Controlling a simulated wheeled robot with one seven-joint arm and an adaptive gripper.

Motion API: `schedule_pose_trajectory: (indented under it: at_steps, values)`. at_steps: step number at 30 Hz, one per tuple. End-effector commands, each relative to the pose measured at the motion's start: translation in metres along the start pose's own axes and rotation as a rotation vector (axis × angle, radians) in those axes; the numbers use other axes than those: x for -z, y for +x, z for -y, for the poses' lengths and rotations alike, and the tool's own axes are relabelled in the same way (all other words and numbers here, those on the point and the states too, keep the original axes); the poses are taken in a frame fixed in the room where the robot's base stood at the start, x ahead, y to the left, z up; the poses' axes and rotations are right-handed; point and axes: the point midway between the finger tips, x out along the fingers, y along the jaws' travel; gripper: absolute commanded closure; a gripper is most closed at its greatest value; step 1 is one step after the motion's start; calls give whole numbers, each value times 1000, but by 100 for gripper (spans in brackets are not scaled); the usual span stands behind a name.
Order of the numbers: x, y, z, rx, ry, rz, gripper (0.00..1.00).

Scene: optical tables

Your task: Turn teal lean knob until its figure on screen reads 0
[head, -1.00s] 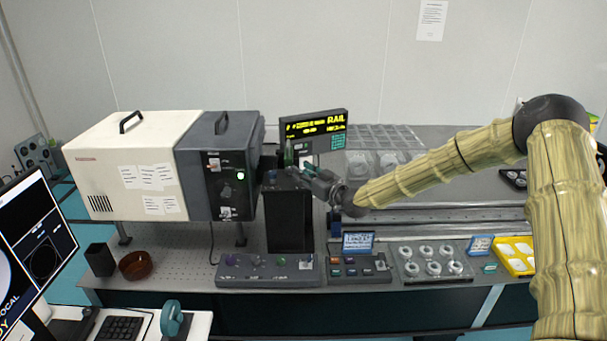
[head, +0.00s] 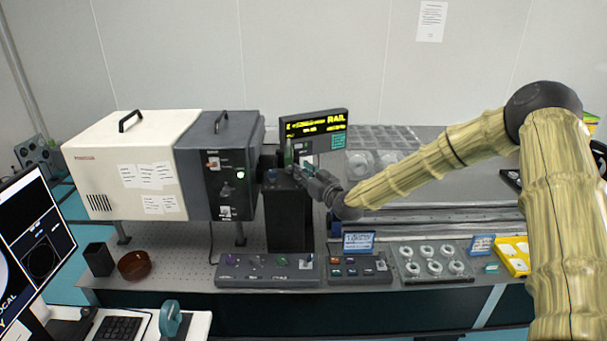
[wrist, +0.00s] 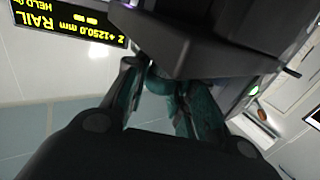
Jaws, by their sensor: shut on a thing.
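The screen in the wrist view (wrist: 75,22) appears turned over and shows RAIL, HELD and Z +1250.0 mm. I cannot make out a lean figure. In the head view the screen's small lines are too blurred to read and the gripper covers the knob.
The cream and grey instrument box (head: 130,165) stands left of my gripper. Knob panels (head: 268,277) and a tray of round optics (head: 433,262) line the table's front edge. A brown bowl (head: 135,266) sits at left. A computer monitor (head: 35,245) is at lower left.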

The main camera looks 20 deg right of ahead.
Motion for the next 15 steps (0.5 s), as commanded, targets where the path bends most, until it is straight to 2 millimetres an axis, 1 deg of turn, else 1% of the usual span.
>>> schedule_pose_trajectory:
  at_steps: [4,5,6,8,9,15]
  values:
    - [1,0,-1,-1,0,-1,99]
    - [1,0,-1,-1,0,-1,73]
    - [1,0,-1,-1,0,-1,66]
    - [1,0,-1,-1,0,-1,55]
    - [1,0,-1,-1,0,-1,52]
    - [0,0,-1,0,0,0,52]
